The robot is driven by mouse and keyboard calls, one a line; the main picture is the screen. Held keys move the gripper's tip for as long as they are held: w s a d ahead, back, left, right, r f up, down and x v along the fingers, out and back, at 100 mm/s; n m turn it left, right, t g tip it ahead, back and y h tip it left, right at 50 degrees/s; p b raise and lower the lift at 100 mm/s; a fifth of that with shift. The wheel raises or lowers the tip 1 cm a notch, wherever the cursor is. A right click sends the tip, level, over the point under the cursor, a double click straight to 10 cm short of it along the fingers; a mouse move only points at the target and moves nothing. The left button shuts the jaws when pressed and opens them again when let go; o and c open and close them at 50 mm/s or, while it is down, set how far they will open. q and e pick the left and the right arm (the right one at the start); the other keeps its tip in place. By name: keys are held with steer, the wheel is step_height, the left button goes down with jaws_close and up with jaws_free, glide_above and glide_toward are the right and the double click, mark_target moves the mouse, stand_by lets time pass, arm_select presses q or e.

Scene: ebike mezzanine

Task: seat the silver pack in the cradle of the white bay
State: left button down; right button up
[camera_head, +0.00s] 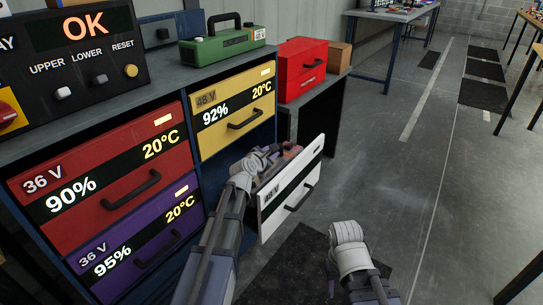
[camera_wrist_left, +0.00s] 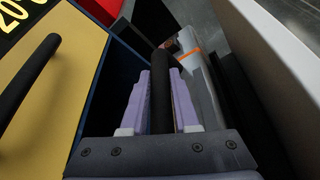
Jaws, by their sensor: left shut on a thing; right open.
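The white bay (camera_head: 291,192) is a drawer pulled out at the lower right of the cabinet, marked 48 V. Its pale front wall also shows at the right of the left wrist view (camera_wrist_left: 275,45). My left gripper (camera_head: 263,160) is at the open drawer, shut on a black handle bar (camera_wrist_left: 161,85) that stands between its fingers. The silver pack (camera_wrist_left: 202,78), grey with an orange stripe, shows just behind that bar, inside or over the drawer. My arm hides much of it in the head view, and the cradle cannot be made out. My right gripper (camera_head: 347,234) is open and empty, right of the drawer.
The yellow drawer (camera_head: 233,105), red drawer (camera_head: 110,178) and purple drawer (camera_head: 140,245) are closed, with protruding handles. A green case (camera_head: 222,45), a control box reading OK (camera_head: 75,60) and a red box (camera_head: 301,68) stand on top.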

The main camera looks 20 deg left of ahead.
mark_target(272, 168)
arm_select(q)
steer(key=shift+f+b, duration=1.2)
steer(key=shift+f, duration=0.4)
step_height(272, 168, down, 4)
steer(key=b, duration=0.3)
steer(key=shift+r+b, duration=0.15)
steer(key=shift+b, duration=0.25)
steer(key=c, duration=0.7)
jaws_free()
steer(key=shift+o, duration=0.2)
steer(key=shift+s, duration=0.1)
